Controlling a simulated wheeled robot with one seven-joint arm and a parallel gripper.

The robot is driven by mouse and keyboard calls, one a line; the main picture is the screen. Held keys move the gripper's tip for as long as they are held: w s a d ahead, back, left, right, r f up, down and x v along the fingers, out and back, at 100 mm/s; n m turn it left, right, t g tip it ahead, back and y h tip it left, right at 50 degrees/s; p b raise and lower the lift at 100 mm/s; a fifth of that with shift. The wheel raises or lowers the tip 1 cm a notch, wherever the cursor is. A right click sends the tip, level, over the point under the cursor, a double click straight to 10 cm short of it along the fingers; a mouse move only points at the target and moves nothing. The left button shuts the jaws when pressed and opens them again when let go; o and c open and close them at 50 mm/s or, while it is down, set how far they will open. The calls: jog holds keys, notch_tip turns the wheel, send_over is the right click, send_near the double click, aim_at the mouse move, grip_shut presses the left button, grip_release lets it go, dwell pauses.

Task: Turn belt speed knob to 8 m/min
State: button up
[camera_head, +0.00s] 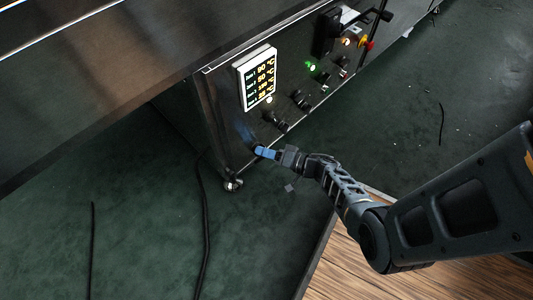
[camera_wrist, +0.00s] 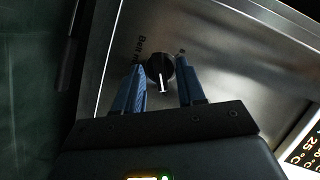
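The belt speed knob (camera_wrist: 158,72) is round and black with a white pointer line, on the bare metal panel (camera_wrist: 215,45). Lettering that begins "Belt" is partly visible beside it; the scale cannot be read. In the wrist view the two blue fingers of my gripper (camera_wrist: 161,62) are apart, one on each side of the knob. I cannot tell if either finger touches it. In the head view my gripper (camera_head: 262,151) is at the lower left part of the panel and hides the knob there.
A lit temperature display (camera_head: 257,77) sits above on the panel. Other black knobs (camera_head: 280,122) and (camera_head: 300,98) a third knob follow to the right, then a green lamp (camera_head: 311,67) and a red-yellow button (camera_head: 366,42). A black cable (camera_head: 204,220) lies on the green floor.

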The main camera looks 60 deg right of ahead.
grip_shut()
dwell(0.3)
jog(key=shift+r+p, duration=0.15)
jog(key=shift+p, duration=0.2)
jog(key=shift+w+a+n+g+h+b, duration=0.15)
jog(key=shift+n+g+h+b, duration=0.3)
jog(key=shift+n+h, duration=1.05)
jog(key=shift+s+a+n+g+h+b, duration=0.2)
jog(key=shift+n+g+h, duration=0.5)
jog(key=shift+n, duration=1.45)
jog(key=shift+w+a+n+g+h+b, duration=0.2)
jog(key=shift+n+g+h+b, duration=0.25)
jog(key=shift+n+h, duration=1.1)
jog(key=shift+n+y, duration=0.3)
jog(key=shift+y, duration=0.05)
